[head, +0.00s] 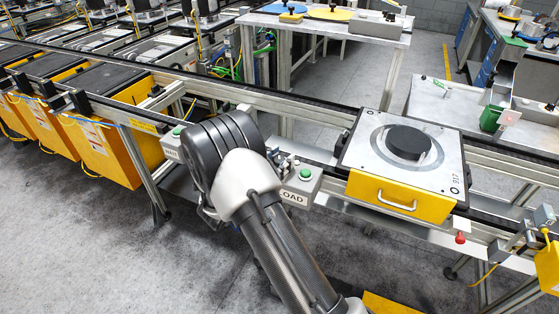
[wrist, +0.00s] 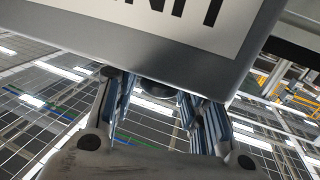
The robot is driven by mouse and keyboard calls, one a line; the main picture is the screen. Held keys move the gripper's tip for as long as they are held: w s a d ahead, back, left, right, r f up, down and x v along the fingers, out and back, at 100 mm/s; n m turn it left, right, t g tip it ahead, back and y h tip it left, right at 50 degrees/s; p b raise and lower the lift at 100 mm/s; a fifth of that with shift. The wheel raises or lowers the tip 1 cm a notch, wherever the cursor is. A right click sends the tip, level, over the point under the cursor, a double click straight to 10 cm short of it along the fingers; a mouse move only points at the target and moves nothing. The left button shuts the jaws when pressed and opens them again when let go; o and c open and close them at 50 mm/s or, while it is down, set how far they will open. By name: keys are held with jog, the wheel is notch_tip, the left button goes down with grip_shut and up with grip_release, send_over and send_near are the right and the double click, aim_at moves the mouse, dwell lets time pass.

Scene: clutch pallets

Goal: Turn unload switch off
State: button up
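A grey switch box (head: 300,188) sits on the front rail of the line, with a green button (head: 305,173) on top. Its front label reads "LOAD"; my arm covers the label's left part, so I cannot tell whether it says UNLOAD. My gripper (wrist: 156,95) is largely hidden behind my arm in the head view. In the wrist view its two fingers are apart, close to the lower edge of a grey box face (wrist: 180,55) with large cut-off letters. A dark round part (wrist: 155,88) shows between the fingers; contact cannot be told. The unload switch itself is not clearly visible.
A pallet (head: 370,135) with a dark disc and a yellow handled front stands right of the box. Another box with a green button (head: 177,130) is at left, partly behind my arm. A red knob (head: 460,238) sits on the right front rail. Yellow bins (head: 110,150) line the left.

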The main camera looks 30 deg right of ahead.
jog(key=c, duration=0.7)
jog(key=shift+n+t+y, duration=0.3)
jog(key=shift+n+t, duration=0.1)
jog(key=shift+t, duration=0.2)
jog(key=shift+s+d+n+t+y, duration=0.1)
jog(key=shift+n+t+y, duration=0.45)
jog(key=shift+t, duration=0.25)
jog(key=n+t+y, duration=0.3)
jog(key=t, duration=0.1)
jog(key=shift+f+n, duration=0.15)
jog(key=shift+n, duration=0.1)
jog(key=n+t+y, duration=0.2)
jog(key=n+y, duration=0.1)
jog(key=y, duration=0.1)
jog(key=shift+t+b, duration=0.3)
jog(key=shift+b, duration=0.1)
jog(key=shift+n+t+y, duration=0.5)
jog(key=shift+n+y, duration=0.4)
jog(key=shift+y, duration=0.85)
